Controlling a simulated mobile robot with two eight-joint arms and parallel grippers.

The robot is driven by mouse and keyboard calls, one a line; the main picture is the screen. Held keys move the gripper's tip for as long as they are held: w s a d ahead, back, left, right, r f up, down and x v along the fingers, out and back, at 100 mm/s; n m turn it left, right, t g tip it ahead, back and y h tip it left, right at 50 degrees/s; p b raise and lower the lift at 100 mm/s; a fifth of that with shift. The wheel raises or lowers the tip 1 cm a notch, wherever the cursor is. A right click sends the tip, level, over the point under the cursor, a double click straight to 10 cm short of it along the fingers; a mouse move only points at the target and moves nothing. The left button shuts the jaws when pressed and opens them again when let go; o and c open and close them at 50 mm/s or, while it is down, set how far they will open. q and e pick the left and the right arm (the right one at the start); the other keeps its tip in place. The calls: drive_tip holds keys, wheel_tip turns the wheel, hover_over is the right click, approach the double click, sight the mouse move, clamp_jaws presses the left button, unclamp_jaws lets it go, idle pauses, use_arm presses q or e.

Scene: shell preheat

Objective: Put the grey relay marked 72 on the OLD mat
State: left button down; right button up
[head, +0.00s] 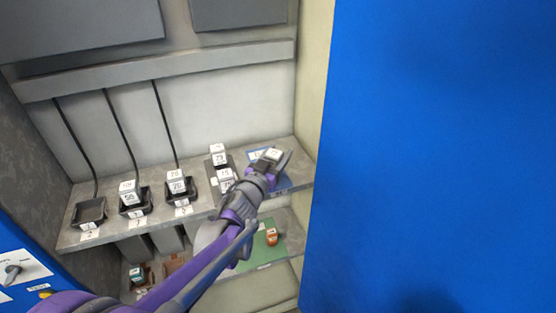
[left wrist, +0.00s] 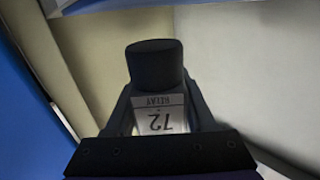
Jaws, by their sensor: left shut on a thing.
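The relay marked 72 (left wrist: 160,118) is between the fingers of my left gripper (left wrist: 160,105) in the left wrist view, its label upside down. In the head view my left gripper (head: 271,166) is shut on this pale-topped relay (head: 273,154), at the right end of the upper shelf. A blue mat (head: 284,182) lies on the shelf there, partly hidden behind the gripper. I cannot read its marking, nor tell whether the relay touches it. A green mat (head: 264,253) lies on the lower shelf. My right gripper is not in view.
On the upper shelf (head: 110,238) stand an empty black socket (head: 90,212), two sockets with white-topped relays (head: 129,188) (head: 177,181), and more relays (head: 218,155) left of the gripper. An orange relay (head: 272,237) is on the green mat. A large blue panel (head: 430,150) fills the right.

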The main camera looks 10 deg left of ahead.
use_arm(q)
drive_tip(key=shift+f, duration=1.05)
drive_tip(key=shift+f, duration=0.15)
drive_tip(key=shift+c, duration=1.2)
unclamp_jaws()
drive_tip(key=shift+s+r, duration=0.2)
drive_tip(key=shift+s, duration=0.05)
drive_tip(key=s+a+b, duration=0.1)
drive_tip(key=s+a, duration=0.1)
drive_tip(key=s, duration=0.9)
drive_tip(key=shift+s+a, duration=0.15)
